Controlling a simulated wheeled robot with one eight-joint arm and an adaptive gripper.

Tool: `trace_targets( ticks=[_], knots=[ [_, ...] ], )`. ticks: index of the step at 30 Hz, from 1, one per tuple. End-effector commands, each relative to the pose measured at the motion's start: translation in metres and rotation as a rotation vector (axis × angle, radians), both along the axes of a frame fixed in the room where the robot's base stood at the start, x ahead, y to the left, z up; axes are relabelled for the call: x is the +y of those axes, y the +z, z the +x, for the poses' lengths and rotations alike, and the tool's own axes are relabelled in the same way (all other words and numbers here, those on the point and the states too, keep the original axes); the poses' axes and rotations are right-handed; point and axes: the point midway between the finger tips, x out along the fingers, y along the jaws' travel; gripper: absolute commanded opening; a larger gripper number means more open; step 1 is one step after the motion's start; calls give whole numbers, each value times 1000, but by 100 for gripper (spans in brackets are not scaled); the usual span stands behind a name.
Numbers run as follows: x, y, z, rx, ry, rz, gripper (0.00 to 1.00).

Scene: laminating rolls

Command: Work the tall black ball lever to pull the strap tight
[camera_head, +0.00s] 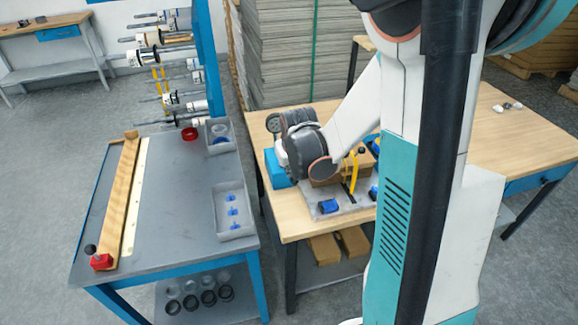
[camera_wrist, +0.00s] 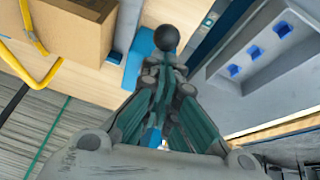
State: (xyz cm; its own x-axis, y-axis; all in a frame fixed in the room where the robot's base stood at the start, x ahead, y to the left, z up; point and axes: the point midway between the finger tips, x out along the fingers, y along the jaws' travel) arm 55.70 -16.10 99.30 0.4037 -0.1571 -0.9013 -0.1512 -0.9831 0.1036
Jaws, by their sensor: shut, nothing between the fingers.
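A black ball (camera_wrist: 166,38) shows in the wrist view just beyond my fingertips, apparently the lever's knob. Its stem is hidden behind the fingers, and I cannot tell whether they touch it. My gripper (camera_wrist: 168,68) is shut and empty. In the head view its fingers are hidden by the wrist at the wooden table's left side. The yellow strap (camera_head: 353,172) runs over a brown box (camera_head: 325,173); strap (camera_wrist: 44,66) and box (camera_wrist: 74,40) also show at the upper left of the wrist view. A blue block (camera_head: 276,170) lies under my wrist; blue also shows behind my fingers (camera_wrist: 138,58).
Stacked sheets (camera_head: 280,60) stand behind the wooden table (camera_head: 300,222). A gap separates bench and table.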

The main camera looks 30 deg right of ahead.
Motion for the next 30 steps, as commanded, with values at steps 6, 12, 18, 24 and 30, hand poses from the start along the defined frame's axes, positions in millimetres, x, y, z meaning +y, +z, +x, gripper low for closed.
trace_targets(
  ticks=[6, 12, 18, 24, 30],
  knots=[
    [3, -17, -10, -88, -1, -26, 0],
    [6, -35, -20, -166, 0, -48, 0],
    [7, -49, -27, -164, 0, -47, 0],
    [8, -58, -30, -163, 0, -47, 0],
    [9, -61, -31, -162, 0, -47, 0]
  ],
)
